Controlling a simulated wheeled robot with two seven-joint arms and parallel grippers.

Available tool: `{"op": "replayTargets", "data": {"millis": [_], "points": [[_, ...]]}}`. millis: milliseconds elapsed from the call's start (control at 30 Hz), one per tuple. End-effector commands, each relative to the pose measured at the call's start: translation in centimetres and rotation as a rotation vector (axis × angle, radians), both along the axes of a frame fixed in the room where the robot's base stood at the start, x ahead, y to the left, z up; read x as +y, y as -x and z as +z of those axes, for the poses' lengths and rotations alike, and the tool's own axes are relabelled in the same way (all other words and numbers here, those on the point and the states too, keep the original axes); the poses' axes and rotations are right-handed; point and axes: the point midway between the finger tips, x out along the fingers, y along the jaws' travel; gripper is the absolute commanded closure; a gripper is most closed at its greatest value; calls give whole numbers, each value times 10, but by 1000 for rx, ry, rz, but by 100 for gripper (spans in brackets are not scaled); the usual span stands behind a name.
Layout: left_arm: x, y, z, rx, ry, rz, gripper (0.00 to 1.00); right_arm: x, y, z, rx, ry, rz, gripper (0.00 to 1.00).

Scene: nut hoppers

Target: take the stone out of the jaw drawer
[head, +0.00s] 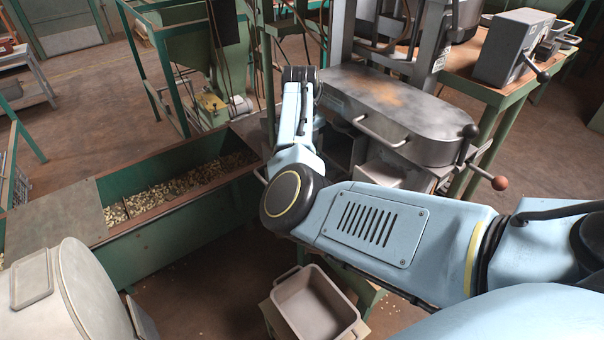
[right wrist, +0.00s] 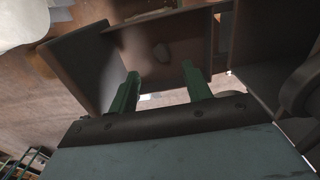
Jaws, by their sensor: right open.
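In the right wrist view a drawer (right wrist: 85,62) with brown-grey walls lies open in front of my right gripper (right wrist: 160,71). I cannot tell how deep the fingers are. In the head view my right arm reaches to the machine (head: 400,110), and its fingers are hidden. My left gripper is out of view.
A green trough (head: 150,235) of nuts stands at the left. A grey tub (head: 318,305) sits low at the front. A pale drum (head: 75,295) stands at the lower left. The machine's handle and a red-knobbed lever (head: 499,183) stick out near my right arm.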

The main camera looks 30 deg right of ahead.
Motion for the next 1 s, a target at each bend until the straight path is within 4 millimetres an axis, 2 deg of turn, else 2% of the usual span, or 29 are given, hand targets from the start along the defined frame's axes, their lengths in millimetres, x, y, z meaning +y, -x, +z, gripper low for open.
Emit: {"op": "replayTargets", "data": {"millis": [200, 300, 600, 933, 1000], "points": [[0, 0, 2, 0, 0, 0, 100, -4, -4, -33, 5, -2, 1, 51], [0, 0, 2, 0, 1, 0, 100, -4, -4, -43, 3, -2, 0, 51], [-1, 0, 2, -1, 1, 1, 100, -4, -4, -48, 0, -2, -1, 52], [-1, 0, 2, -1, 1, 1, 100, -4, -4, -47, 0, -2, -1, 95], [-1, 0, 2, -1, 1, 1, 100, -4, -4, -47, 0, -2, -1, 98]]}}
